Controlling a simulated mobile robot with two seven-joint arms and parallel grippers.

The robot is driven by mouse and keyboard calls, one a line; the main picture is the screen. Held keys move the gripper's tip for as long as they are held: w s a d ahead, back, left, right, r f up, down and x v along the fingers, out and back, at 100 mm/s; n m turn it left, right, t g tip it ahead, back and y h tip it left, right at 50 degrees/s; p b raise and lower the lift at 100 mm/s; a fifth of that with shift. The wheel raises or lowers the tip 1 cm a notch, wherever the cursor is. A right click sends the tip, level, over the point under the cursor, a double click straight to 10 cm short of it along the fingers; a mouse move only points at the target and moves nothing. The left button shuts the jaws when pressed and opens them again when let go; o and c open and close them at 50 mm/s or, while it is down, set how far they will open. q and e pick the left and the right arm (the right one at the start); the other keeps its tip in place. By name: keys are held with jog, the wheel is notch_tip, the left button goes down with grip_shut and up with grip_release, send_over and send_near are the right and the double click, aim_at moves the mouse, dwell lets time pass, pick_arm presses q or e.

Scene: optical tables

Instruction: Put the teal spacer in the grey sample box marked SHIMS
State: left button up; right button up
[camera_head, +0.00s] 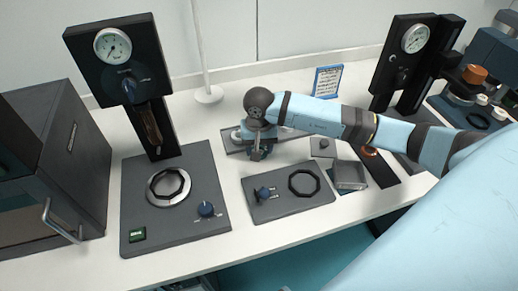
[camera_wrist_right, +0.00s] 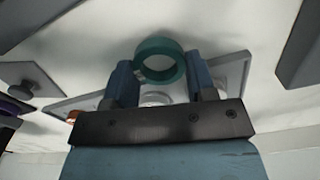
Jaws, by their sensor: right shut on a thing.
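The teal spacer (camera_wrist_right: 178,49) is a ring between the fingers of my right gripper (camera_wrist_right: 160,70) in the right wrist view. The gripper is shut on it. In the head view my right gripper (camera_head: 258,154) points down over a flat grey tray (camera_head: 234,144), and the spacer cannot be made out there. The tray also shows behind the fingers in the wrist view (camera_wrist_right: 236,72); I cannot tell the gap to it. A small grey box (camera_head: 350,174) stands to the right of the gripper; no SHIMS marking is readable on it. My left gripper is not in view.
A black gauge stand (camera_head: 172,203) is on the left, beside a dark cabinet (camera_head: 60,150). A flat panel with a ring and knob (camera_head: 288,208) lies in front of the gripper. A second gauge stand (camera_head: 405,62) is at the right. My right arm spans the table's right side.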

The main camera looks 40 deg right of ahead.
jog(key=shift+f, duration=0.7)
jog(key=shift+f, duration=0.15)
jog(key=o, duration=0.9)
